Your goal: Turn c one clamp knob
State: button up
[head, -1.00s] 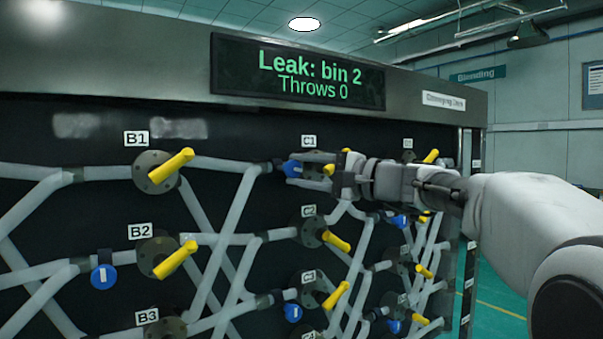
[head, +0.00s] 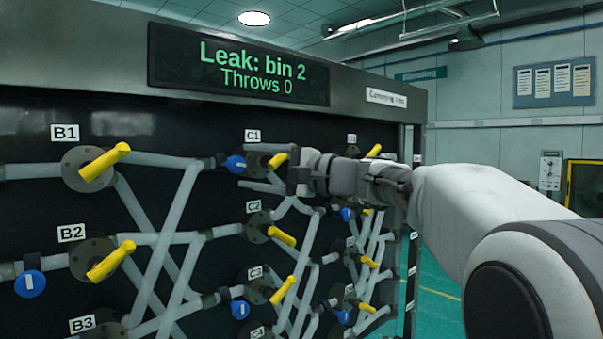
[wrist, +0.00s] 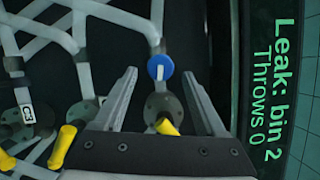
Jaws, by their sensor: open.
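The C1 clamp knob is a round blue knob (head: 235,164) with a white line, on a pipe left of the C1 yellow lever (head: 278,160). In the wrist view the knob (wrist: 160,67) faces me, its white line roughly along the fingers. My gripper (head: 246,166) is open at C1, one finger above and one below the lever. In the wrist view the fingertips (wrist: 160,75) lie either side of the knob with gaps, and the yellow lever (wrist: 166,127) sits between the fingers. I cannot tell whether the fingertips reach the knob's depth.
A screen (head: 238,65) above reads "Leak: bin 2, Throws 0". Grey pipes cross the dark panel. The C2 lever (head: 281,236) and B1 lever (head: 104,162) stick out nearby. Other blue knobs include one by B2 (head: 30,284) and one by C3 (head: 240,309).

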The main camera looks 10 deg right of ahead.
jog(key=r+v, duration=0.1)
jog(key=v, duration=1.4)
jog(key=shift+f, duration=0.4)
